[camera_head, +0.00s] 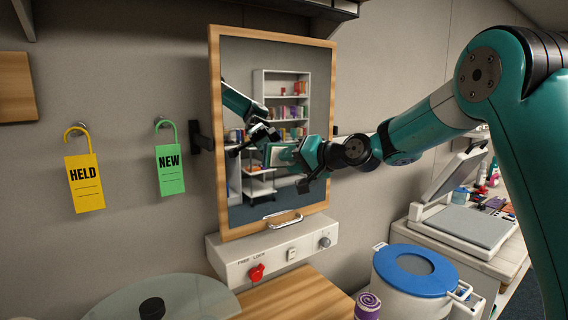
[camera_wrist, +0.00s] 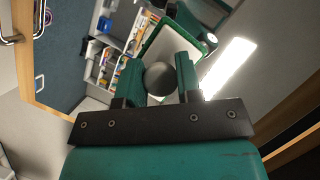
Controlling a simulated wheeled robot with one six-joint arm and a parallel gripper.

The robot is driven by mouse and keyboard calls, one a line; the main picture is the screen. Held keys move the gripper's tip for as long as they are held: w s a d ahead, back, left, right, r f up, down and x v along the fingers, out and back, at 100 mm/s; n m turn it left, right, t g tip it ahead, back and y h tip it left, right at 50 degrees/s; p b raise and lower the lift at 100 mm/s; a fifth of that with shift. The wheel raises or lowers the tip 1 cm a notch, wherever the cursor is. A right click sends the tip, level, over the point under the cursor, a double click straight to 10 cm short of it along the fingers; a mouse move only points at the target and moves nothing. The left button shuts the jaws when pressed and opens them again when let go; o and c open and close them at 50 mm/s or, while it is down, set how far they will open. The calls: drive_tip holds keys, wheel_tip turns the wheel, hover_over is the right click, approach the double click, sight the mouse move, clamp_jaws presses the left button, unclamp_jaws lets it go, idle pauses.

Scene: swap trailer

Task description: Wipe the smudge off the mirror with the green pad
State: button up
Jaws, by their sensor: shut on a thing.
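The mirror (camera_head: 246,188) stands upright in a wooden frame against the wall in the head view, and part of it shows at the left of the wrist view (camera_wrist: 70,62). My gripper (camera_head: 302,160) is in front of the mirror's right half. In the wrist view its two green fingers are shut on the grey round knob (camera_wrist: 158,78) of the pad. The green-edged pad (camera_wrist: 155,38), with a pale face, is beyond the knob; in the head view it is small and partly hidden. I cannot tell whether it touches the glass. I cannot make out the smudge.
The mirror reflects shelves and my arm. A handle (camera_head: 282,219) is on its lower frame, above a panel with a red knob (camera_head: 257,272). HELD (camera_head: 84,182) and NEW (camera_head: 169,170) tags hang left. A blue-lidded bin (camera_head: 416,267) and a flatbed device (camera_head: 461,227) stand right.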

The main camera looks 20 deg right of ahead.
drive_tip(key=w+d, duration=0.3)
drive_tip(key=d, duration=0.5)
drive_tip(key=shift+d+p, duration=0.4)
drive_tip(key=shift+p, duration=0.05)
drive_tip(key=shift+s+a, duration=0.1)
drive_tip(key=shift+s+a+b, duration=0.6)
drive_tip(key=shift+s+a, duration=0.05)
drive_tip(key=shift+a, duration=1.25)
drive_tip(key=shift+s+a+b, duration=0.55)
drive_tip(key=shift+s+a, duration=0.05)
drive_tip(key=shift+a, duration=1.3)
drive_tip(key=shift+s+a+b, duration=0.6)
drive_tip(key=shift+s+a, duration=0.05)
drive_tip(key=shift+a, duration=1.25)
drive_tip(key=s+d+b, duration=0.2)
drive_tip(key=s+b, duration=0.1)
drive_tip(key=s, duration=0.2)
drive_tip(key=shift+s, duration=0.35)
